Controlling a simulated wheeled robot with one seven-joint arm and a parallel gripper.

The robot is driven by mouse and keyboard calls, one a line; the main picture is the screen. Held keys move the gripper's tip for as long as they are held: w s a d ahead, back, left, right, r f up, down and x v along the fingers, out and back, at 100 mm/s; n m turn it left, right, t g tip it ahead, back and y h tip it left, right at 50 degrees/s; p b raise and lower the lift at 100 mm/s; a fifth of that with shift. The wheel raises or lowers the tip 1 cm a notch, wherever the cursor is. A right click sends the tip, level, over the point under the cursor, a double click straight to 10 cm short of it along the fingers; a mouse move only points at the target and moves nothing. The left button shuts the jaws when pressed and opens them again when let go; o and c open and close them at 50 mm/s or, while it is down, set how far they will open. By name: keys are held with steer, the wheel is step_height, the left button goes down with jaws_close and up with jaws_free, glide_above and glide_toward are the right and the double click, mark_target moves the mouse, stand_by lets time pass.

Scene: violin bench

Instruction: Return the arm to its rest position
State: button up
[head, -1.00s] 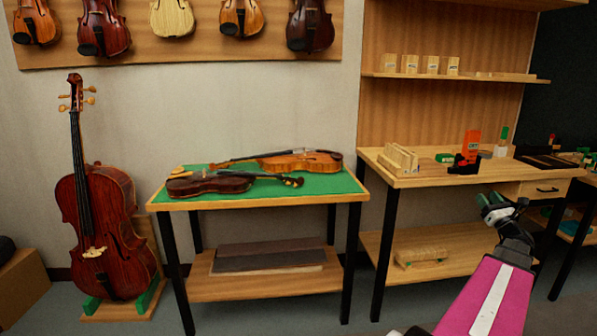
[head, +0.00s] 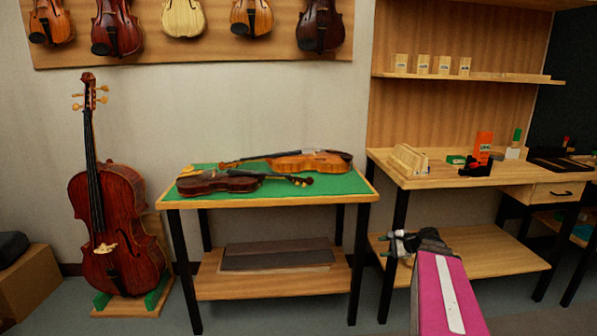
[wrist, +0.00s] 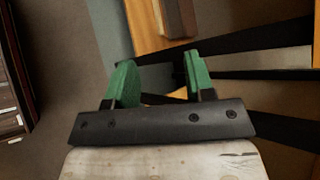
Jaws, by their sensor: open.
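My gripper (head: 394,245) is in the lower right of the head view, at the end of my pink arm link. It hangs in front of the gap between the green-topped table (head: 366,192) and the workbench (head: 408,183), below their tops. In the wrist view, its two green fingers (wrist: 157,83) stand apart with nothing between them. Beyond them are floor, dark table legs and a piece of wooden shelf.
Two violins (head: 312,163) (head: 222,183) lie on the green top. A cello (head: 118,225) stands at the left by a cardboard box (head: 25,288). Dark boards (head: 275,257) lie on the table's lower shelf. The floor in front is clear.

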steer(key=s+a+f+n+g+h, duration=0.7)
steer(key=s+a+f+n+h, duration=0.2)
steer(key=s+a+n, duration=0.4)
steer(key=shift+a+f+n, duration=0.25)
steer(key=shift+f+n, duration=0.2)
steer(key=shift+n, duration=0.25)
